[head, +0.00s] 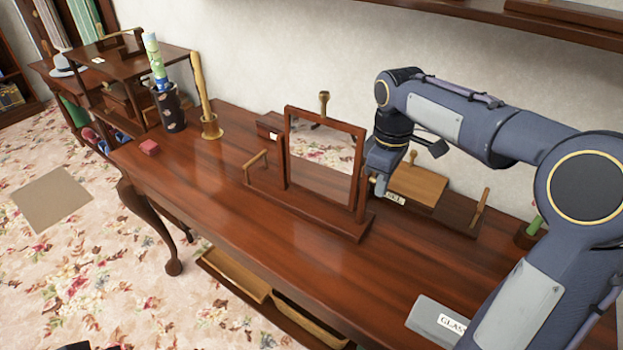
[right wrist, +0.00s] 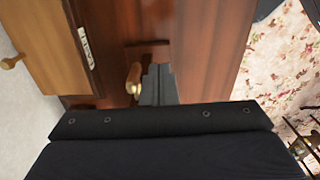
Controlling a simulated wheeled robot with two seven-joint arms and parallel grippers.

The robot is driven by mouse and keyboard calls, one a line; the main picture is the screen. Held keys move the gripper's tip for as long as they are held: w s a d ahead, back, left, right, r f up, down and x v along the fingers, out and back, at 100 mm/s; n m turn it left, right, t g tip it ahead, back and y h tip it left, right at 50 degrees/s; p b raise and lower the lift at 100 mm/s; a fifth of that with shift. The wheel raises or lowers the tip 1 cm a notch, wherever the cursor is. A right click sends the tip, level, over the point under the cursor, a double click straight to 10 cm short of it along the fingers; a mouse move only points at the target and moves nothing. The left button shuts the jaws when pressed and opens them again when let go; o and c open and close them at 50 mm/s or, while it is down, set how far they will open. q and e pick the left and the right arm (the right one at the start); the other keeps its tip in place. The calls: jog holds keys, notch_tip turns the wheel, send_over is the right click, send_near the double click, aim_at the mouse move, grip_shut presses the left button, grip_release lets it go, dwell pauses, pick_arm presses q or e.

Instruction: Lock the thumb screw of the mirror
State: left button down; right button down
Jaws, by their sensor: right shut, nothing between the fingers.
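The mirror (head: 327,150) stands upright in a dark red wooden frame on its stand in the middle of the table. My left gripper is not in view.
A labelled wooden box (head: 417,185) stands behind and right of my gripper. A peg handle (head: 480,205) rises farther right.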

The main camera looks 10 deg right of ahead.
jog(key=shift+w+d+p, duration=1.45)
jog(key=shift+d+p, duration=0.05)
jog(key=shift+p, duration=0.05)
jog(key=shift+r, duration=0.15)
jog(key=shift+s+a+r+p, duration=0.15)
jog(key=shift+r+p, duration=0.45)
jog(key=shift+r, duration=0.05)
jog(key=shift+s+a+r+p, duration=0.15)
jog(key=shift+r+p, duration=0.4)
jog(key=shift+r, duration=0.1)
jog(key=shift+d, duration=0.1)
jog(key=shift+w+d+p, duration=0.4)
jog(key=shift+w+p, duration=0.05)
jog(key=shift+p, duration=0.05)
jog(key=shift+f, duration=0.15)
